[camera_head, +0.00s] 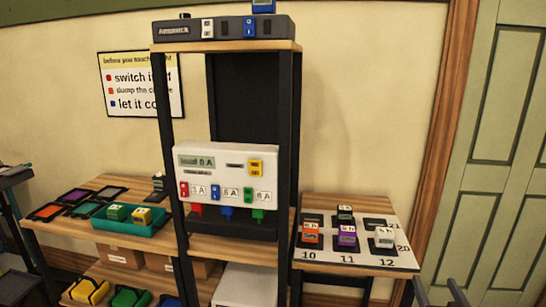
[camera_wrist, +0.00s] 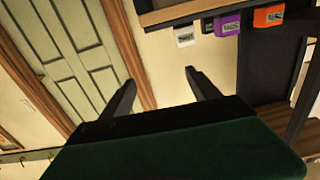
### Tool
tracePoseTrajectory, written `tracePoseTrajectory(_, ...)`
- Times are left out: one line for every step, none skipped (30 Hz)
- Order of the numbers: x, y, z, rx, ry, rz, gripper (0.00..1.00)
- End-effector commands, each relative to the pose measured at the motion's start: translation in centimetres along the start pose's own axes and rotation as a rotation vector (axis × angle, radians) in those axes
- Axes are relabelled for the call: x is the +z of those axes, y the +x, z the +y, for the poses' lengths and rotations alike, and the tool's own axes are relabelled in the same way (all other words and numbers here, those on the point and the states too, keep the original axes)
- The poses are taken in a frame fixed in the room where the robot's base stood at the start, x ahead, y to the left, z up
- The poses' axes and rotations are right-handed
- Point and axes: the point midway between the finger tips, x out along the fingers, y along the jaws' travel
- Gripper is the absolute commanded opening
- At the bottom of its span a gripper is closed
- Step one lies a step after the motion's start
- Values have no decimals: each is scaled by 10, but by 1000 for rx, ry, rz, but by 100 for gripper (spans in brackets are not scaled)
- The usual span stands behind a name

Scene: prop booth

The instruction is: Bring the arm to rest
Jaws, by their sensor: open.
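My gripper (camera_head: 438,284) shows only in part at the bottom right of the head view, in front of the green door and right of the numbered board. The rest of my arm is out of that view. In the wrist view my gripper (camera_wrist: 160,78) has its two dark fingers wide apart. Nothing is between them. Behind the fingers are the cream wall and the door's wooden frame. The fingers touch nothing that I can see.
A numbered board (camera_head: 403,257) with several coloured blocks lies on the right side table. A dark-framed shelf (camera_head: 176,120) holds a white panel (camera_head: 225,163). A teal tray (camera_head: 128,231) stands on the left table. The green door (camera_head: 500,150) is at the right.

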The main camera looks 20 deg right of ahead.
Motion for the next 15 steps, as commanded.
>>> tracePoseTrajectory(0,0,0,-2,34,-1,71)
tracePoseTrajectory(1,0,-2,-9,57,-5,71)
tracePoseTrajectory(3,0,-6,-23,87,-15,71)
tracePoseTrajectory(5,0,-9,-35,111,-23,71)
tracePoseTrajectory(7,0,-12,-49,135,-34,71)
tracePoseTrajectory(12,-1,-17,-67,167,-53,71)
tracePoseTrajectory(17,-1,-20,-80,191,-73,71)
tracePoseTrajectory(22,-2,-24,-93,215,-97,71)
tracePoseTrajectory(31,-4,-28,-106,245,-132,71)
tracePoseTrajectory(38,-5,-30,-115,267,-160,71)
tracePoseTrajectory(46,-6,-33,-122,290,-191,71)
tracePoseTrajectory(57,-9,-36,-130,320,-234,71)
tracePoseTrajectory(66,-12,-39,-134,345,-268,71)
tracePoseTrajectory(76,-15,-42,-137,369,-305,71)
tracePoseTrajectory(89,-20,-46,-140,402,-355,71)
